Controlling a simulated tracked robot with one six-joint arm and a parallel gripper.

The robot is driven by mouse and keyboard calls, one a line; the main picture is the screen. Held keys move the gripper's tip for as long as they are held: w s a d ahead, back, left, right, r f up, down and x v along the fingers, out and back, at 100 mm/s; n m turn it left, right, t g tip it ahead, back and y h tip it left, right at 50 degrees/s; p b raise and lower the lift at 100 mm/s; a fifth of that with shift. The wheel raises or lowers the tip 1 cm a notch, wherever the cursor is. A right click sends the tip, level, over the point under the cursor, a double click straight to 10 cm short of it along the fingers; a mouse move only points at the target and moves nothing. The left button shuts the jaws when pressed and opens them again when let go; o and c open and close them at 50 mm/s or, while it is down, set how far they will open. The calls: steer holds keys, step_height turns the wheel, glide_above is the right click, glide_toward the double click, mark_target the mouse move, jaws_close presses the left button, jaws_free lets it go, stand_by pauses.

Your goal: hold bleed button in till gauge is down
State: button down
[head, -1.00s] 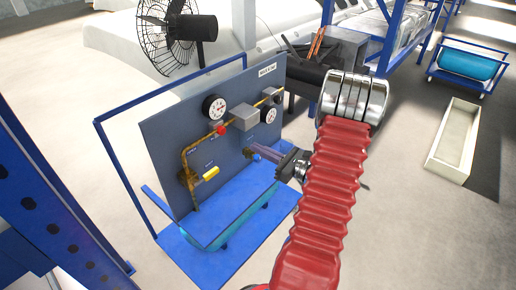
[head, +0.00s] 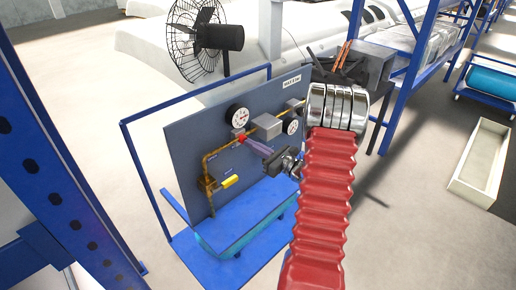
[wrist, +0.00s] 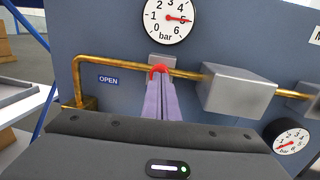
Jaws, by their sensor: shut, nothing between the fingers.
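The red bleed button (head: 239,133) sits on the brass pipe of the blue-grey panel, just under the upper gauge (head: 237,116). It also shows in the wrist view (wrist: 160,69). My gripper (head: 245,139) is shut and empty, its purple fingers pointing at the button. In the wrist view the fingertips (wrist: 160,80) overlap the button's lower part and hide it; I cannot tell whether they press it. The upper gauge in the wrist view (wrist: 168,18) has its red needle near 5 bar. A second gauge (wrist: 290,138) has its needle low on the left.
A grey box (wrist: 237,90) sits on the pipe right of the button. A yellow valve handle (head: 230,181) is lower left on the panel. A blue frame rail (head: 190,93) surrounds the panel, and a black fan (head: 200,40) stands behind.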

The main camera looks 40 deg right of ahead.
steer(key=shift+w+r, duration=0.2)
steer(key=shift+w, duration=0.8)
steer(key=shift+w+a+r, duration=0.1)
steer(key=shift+w, duration=0.05)
stand_by(1.8)
steer(key=s+d+f, duration=0.1)
steer(key=s+d, duration=0.1)
steer(key=s, duration=1.2)
steer(key=shift+s+d+f, duration=0.15)
steer(key=shift+s+f, duration=0.1)
steer(key=shift+f, duration=0.05)
stand_by(0.4)
